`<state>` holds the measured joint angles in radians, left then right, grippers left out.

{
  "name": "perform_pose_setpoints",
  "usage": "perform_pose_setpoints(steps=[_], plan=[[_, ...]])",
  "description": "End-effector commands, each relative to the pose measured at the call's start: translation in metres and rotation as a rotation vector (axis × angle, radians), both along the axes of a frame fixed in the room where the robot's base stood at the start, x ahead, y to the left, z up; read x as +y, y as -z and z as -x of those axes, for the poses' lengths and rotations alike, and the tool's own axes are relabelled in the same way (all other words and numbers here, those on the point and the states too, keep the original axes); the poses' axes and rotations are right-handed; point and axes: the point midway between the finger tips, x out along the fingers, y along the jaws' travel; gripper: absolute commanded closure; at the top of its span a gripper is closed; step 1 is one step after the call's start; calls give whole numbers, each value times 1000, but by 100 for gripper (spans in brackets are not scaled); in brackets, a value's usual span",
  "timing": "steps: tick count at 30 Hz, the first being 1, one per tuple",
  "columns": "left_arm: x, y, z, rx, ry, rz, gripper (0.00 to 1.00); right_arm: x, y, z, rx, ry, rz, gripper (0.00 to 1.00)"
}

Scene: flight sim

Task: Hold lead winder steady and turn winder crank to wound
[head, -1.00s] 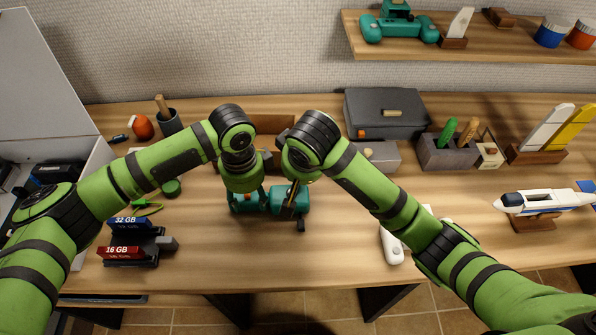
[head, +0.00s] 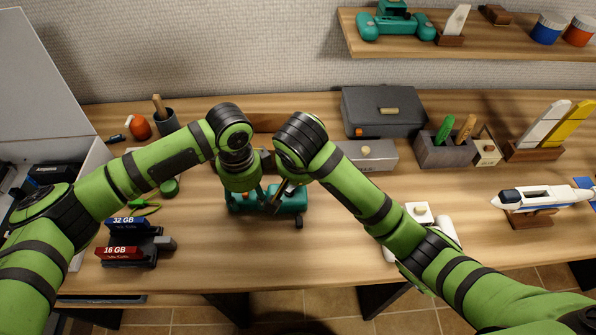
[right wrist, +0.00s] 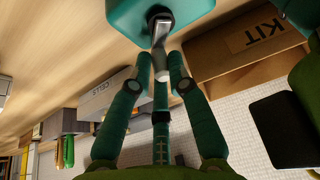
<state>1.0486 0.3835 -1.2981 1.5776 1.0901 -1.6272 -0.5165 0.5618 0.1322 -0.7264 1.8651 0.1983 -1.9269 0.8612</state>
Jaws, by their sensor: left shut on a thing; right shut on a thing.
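The lead winder (head: 292,197) is a teal device on the table in the head view, partly hidden beneath both my wrists. Its teal body (right wrist: 150,14) also shows at the top of the right wrist view. My left gripper (head: 260,198) points down and is shut on the winder body; its contact is largely hidden. The winder crank (right wrist: 160,42) is a grey metal arm between the fingers of my right gripper (right wrist: 156,72), which is shut on it. In the head view my right fingers are tilted and mostly hidden behind the wrist.
Behind stand a grey case (head: 384,112), a grey drawer box (head: 378,154) and a pen holder (head: 445,150). Memory modules on a dark stand (head: 130,252) sit at left. The front middle of the table is clear.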

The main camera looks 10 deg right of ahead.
Motion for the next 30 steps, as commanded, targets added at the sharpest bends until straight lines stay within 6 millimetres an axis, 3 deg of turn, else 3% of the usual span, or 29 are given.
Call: perform_pose_setpoints(steps=[30], plan=[[2,1,1,5,0,-5,90,-2,-2,3,-8,217,-2,100]])
